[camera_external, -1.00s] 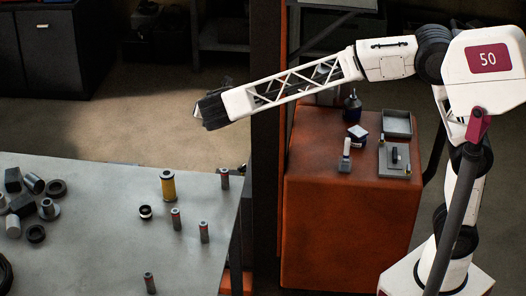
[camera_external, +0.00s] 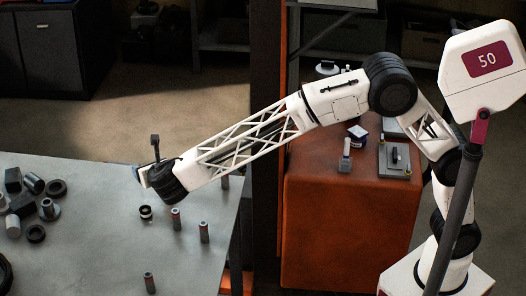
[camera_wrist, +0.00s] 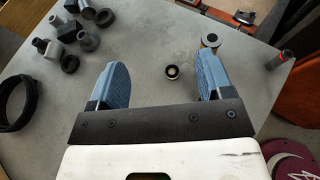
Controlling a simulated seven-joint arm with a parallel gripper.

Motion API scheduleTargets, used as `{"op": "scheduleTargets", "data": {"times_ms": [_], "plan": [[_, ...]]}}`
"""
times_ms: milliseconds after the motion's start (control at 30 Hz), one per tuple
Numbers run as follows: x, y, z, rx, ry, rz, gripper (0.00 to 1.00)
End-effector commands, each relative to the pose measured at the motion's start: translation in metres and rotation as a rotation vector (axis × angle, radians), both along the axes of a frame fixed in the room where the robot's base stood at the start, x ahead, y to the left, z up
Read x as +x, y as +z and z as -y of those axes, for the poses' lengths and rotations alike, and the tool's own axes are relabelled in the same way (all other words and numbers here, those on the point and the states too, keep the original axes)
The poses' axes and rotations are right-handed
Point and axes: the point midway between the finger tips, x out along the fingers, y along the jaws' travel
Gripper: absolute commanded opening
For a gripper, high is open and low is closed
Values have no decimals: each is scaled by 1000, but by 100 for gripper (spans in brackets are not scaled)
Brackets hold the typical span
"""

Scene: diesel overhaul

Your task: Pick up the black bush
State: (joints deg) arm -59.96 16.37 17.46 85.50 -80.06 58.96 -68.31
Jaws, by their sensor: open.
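A small black bush with a pale band (camera_external: 146,212) stands on the grey table, just below my gripper (camera_external: 146,175) in the external picture. My gripper (camera_wrist: 160,75) is open and empty, above the table. The fingers do not appear to touch the bush. Other black rings (camera_external: 36,233) lie among parts at the left of the table, so the name could fit them too.
Slim grey-and-red posts (camera_external: 176,219) stand right of the bush. A tan-rimmed cylinder (camera_wrist: 211,41) stands close to my right finger. Several dark and grey parts (camera_wrist: 82,40) cluster at the left. The grey table (camera_external: 95,255) is clear at the front middle.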

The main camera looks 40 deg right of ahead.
Motion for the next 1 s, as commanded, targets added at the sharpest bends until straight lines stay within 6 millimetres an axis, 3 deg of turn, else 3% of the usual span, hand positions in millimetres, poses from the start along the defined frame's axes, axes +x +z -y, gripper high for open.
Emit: {"op": "scheduleTargets", "data": {"times_ms": [33,600,800,1000], "plan": [[0,-16,1,-5,-1,-4,73],[1,-177,1,-3,-2,-3,73],[1,-210,1,-1,-2,-2,73],[1,-216,1,1,-3,-1,73]]}}
